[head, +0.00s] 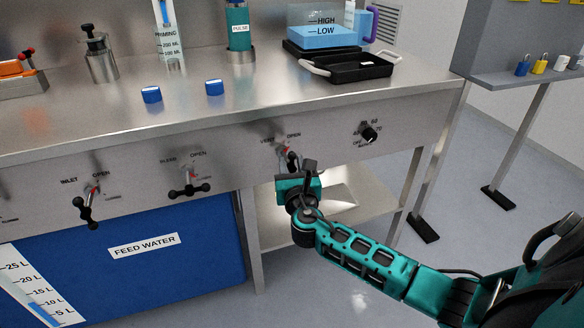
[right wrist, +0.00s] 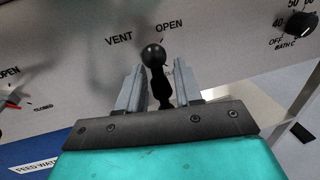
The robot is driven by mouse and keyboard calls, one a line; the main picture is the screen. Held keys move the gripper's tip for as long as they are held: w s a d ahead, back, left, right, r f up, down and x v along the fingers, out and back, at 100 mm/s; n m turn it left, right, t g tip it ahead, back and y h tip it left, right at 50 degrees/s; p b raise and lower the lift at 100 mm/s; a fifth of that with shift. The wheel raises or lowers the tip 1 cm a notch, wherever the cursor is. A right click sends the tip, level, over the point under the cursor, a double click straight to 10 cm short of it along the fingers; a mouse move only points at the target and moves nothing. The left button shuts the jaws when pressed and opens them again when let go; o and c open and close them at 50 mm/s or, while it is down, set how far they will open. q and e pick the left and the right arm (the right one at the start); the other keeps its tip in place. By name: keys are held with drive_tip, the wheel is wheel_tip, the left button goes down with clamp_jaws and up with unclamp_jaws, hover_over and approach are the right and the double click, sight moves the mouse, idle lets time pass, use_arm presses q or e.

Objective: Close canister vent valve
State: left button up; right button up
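The vent valve is on the front panel under the counter, below the VENT and OPEN labels. Its black handle (head: 289,156) is mostly hidden by my right gripper (head: 297,168) in the head view. In the right wrist view, the black ball-ended vent handle (right wrist: 155,72) stands between the two grey fingers of my right gripper (right wrist: 158,82). The fingers are apart, one on each side of the handle, with narrow gaps showing. The ball end lies just left of the OPEN label. The valve's body is hidden. My left gripper is not in view.
A black bath knob (head: 368,134) is to the right. A blue feed water tank (head: 180,255) stands below. Blue caps (head: 215,87) and a black tray (head: 350,68) sit on the counter.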

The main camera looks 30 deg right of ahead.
drive_tip(key=shift+c, duration=0.4)
clamp_jaws()
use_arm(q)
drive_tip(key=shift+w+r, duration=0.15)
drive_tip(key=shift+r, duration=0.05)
